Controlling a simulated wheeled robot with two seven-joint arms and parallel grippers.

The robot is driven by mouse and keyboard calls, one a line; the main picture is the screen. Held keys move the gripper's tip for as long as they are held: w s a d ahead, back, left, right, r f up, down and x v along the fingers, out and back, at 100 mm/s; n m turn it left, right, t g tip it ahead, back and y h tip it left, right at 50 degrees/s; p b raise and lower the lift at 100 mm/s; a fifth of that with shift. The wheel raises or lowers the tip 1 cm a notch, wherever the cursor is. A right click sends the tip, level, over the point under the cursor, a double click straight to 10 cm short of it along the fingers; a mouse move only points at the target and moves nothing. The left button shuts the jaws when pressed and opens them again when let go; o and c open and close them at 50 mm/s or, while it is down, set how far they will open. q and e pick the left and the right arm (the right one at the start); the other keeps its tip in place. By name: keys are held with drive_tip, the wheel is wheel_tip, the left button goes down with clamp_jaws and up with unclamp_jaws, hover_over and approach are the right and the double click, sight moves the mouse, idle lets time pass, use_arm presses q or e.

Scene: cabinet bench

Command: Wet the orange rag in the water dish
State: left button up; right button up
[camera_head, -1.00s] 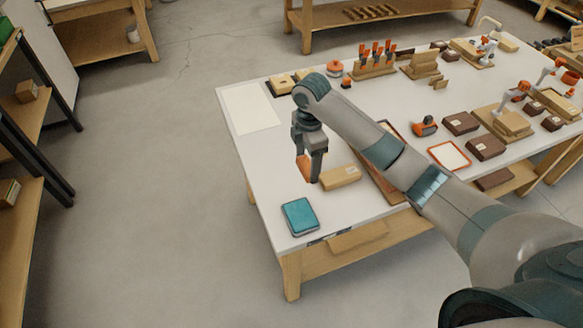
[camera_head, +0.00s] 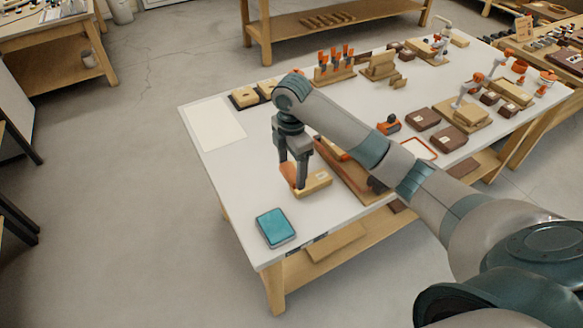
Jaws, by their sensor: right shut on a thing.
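The water dish (camera_head: 275,228) is a teal, rounded square with a grey rim, at the near left corner of the white table. My right gripper (camera_head: 293,180) points down over the table, beyond the dish and slightly to its right in the head view. It is shut on the orange rag (camera_head: 287,173), which shows at the left of the fingers. The rag is apart from the dish. Most of the rag is hidden by the fingers. Whether it touches the table I cannot tell. My left gripper is out of view.
A pale wooden block (camera_head: 316,181) lies right beside my right gripper. A brown tray (camera_head: 350,175) sits further right, partly behind my arm. A white sheet (camera_head: 212,125) covers the far left corner. Several tools and brown boxes (camera_head: 449,138) fill the right side.

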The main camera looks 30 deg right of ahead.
drive_tip(key=shift+a+r+m, duration=0.55)
drive_tip(key=shift+r+m, duration=0.05)
drive_tip(key=shift+r, duration=0.05)
use_arm(q)
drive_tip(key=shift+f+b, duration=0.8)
drive_tip(key=shift+b, duration=0.05)
use_arm(e)
drive_tip(key=s+a+r+m, duration=0.3)
drive_tip(key=s+r+m, duration=0.1)
drive_tip(key=s+m, duration=0.3)
drive_tip(key=s+a+r+m, duration=0.3)
drive_tip(key=s+m, duration=0.3)
drive_tip(key=m, duration=0.4)
drive_tip(key=shift+s+a+r, duration=0.35)
drive_tip(key=shift+a+r, duration=0.05)
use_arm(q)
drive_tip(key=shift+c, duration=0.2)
